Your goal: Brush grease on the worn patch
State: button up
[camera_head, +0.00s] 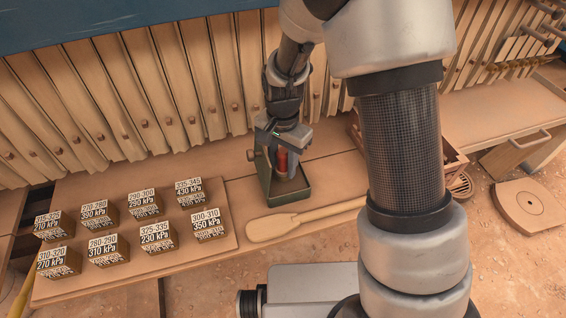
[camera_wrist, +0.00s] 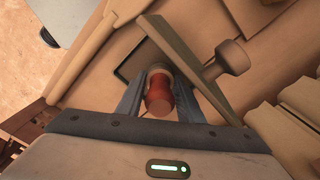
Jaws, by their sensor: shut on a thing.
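My gripper (camera_head: 280,152) points down into a small green open-topped box (camera_head: 290,196) on the bench. It is shut on a red handle (camera_head: 282,164), likely that of the brush. In the wrist view the red handle (camera_wrist: 158,98) is between the two fingers (camera_wrist: 160,80), with a paler collar at its far end; the bristles are hidden. A flat lid-like panel with a round knob (camera_wrist: 232,58) stands tilted beside the fingers. Part of the dark green rim (camera_wrist: 128,70) shows in the wrist view. I cannot make out a worn patch in either view.
A board (camera_head: 100,284) with several labelled blocks (camera_head: 156,237) lies left of the box. A long wooden paddle (camera_head: 290,226) lies in front of it. A row of ribbed plates (camera_head: 165,85) stands behind. A wooden crate (camera_head: 452,158) is partly hidden behind my arm.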

aim_at(283, 151)
jog(key=shift+r+p, duration=2.7)
jog(key=shift+r, duration=0.75)
